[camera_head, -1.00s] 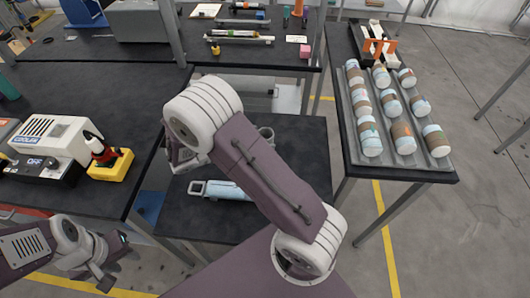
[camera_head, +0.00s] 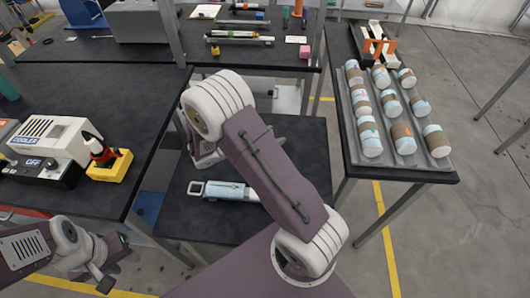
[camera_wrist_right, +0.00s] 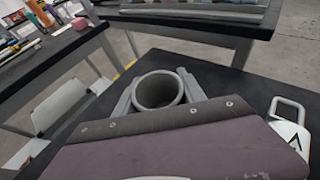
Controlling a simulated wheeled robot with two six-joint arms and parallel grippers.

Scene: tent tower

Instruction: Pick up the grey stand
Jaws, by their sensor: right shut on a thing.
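The grey stand (camera_wrist_right: 159,91) is a hollow round cup with an open top, upright in the right wrist view. My right gripper (camera_wrist_right: 158,98) is shut on it, with one grey finger on each side. The stand's bottom is hidden by my wrist, so I cannot tell whether it touches the table. In the head view, my right arm mostly hides the gripper and the stand. My left gripper (camera_head: 104,279) is at the lower left, away from the stand. Its fingers are too small to tell whether they are open.
A pale blue and white tool with a loop handle (camera_head: 220,190) lies on the dark low table (camera_head: 210,222). A grey tray (camera_head: 437,163) of several wrapped cylinders is on the right table. A white cooler box (camera_head: 50,139) and a yellow holder (camera_head: 112,167) are on the left.

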